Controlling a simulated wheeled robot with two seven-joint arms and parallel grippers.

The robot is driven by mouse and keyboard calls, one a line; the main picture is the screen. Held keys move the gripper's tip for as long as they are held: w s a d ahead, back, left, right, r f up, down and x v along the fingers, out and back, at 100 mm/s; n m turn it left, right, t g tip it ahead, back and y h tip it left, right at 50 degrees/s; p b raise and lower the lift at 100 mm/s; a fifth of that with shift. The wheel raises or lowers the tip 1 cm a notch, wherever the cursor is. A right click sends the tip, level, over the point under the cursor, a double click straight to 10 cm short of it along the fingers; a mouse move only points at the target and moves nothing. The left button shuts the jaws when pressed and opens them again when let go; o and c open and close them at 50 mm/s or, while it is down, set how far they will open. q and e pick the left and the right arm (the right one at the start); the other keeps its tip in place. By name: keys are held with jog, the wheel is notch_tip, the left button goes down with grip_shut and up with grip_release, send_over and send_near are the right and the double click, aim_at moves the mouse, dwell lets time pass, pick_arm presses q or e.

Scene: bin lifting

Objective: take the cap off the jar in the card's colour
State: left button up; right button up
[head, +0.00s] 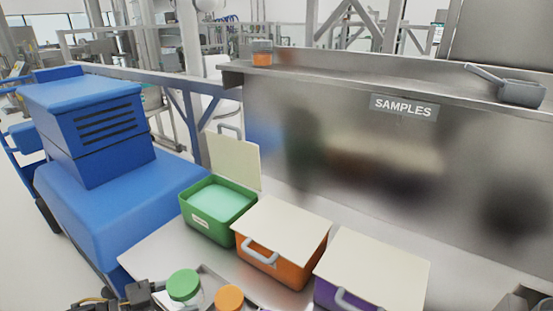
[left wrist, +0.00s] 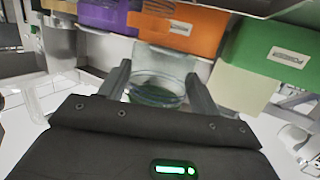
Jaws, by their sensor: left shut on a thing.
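My left gripper (left wrist: 157,73) is shut on a clear glass jar (left wrist: 158,86), which sits between its two fingers in the left wrist view. Green shows through the glass. In the head view the left gripper (head: 150,294) comes in at the bottom left, beside the jar with a green cap (head: 183,284). That cap is on its jar. An orange cap (head: 229,298) shows to its right, its jar mostly cut off by the lower edge. I cannot make out a card in either view. My right gripper is not in view.
A green bin (head: 208,229) stands with its lid raised. An orange bin (head: 277,269) and a purple bin (head: 325,297) beside it have lids down. A shelf above carries a small orange-and-grey container (head: 262,53) and a grey scoop (head: 520,92). A blue machine (head: 100,140) stands left.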

aim_at(184, 275)
pick_arm(q)
jog(key=w+r, duration=0.1)
jog(key=w+d+r, duration=0.1)
jog(key=r, duration=0.2)
jog(key=shift+w+d+r, duration=0.2)
jog(key=shift+w, duration=0.2)
